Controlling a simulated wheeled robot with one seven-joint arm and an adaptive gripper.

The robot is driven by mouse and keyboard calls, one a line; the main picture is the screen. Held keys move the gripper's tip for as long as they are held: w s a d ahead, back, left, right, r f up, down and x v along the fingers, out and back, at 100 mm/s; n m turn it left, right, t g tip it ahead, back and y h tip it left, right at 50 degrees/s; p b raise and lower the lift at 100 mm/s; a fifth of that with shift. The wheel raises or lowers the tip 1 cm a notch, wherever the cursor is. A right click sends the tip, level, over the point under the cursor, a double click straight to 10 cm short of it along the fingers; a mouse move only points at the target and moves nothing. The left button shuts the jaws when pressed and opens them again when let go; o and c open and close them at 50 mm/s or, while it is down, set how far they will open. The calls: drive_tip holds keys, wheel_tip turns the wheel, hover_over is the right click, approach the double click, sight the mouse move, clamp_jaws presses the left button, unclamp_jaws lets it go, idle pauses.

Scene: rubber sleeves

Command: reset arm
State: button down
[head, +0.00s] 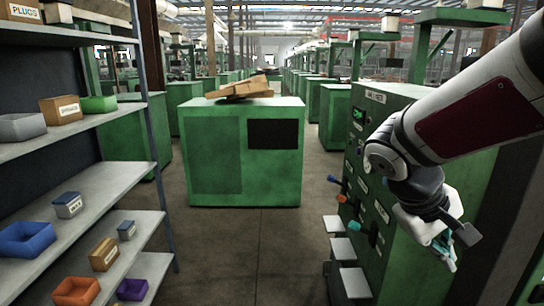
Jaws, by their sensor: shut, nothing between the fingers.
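My arm reaches in from the upper right of the head view, with a white link and a dark red panel. My gripper (449,262) hangs at its end, pointing down, in front of the green cabinet (395,95) on the right. The fingers are shut and hold nothing. The fingertips are small and partly dark in this view. The arm hides part of the cabinet's front.
A grey shelf rack (98,190) at left holds several small bins, including a blue bin (27,238). Handles (335,180) and small white ledges (354,282) jut from the right cabinet. A green cabinet (218,160) stands ahead. The floor (250,250) between is clear.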

drive_tip(key=s+a+r+m+t+y, duration=0.2)
drive_tip(key=s+a+y, duration=0.4)
drive_tip(key=s+a, duration=0.4)
drive_tip(key=shift+s+r+t+y, duration=0.4)
drive_tip(key=shift+s+r+t, duration=0.2)
drive_tip(key=shift+s+t, duration=0.6)
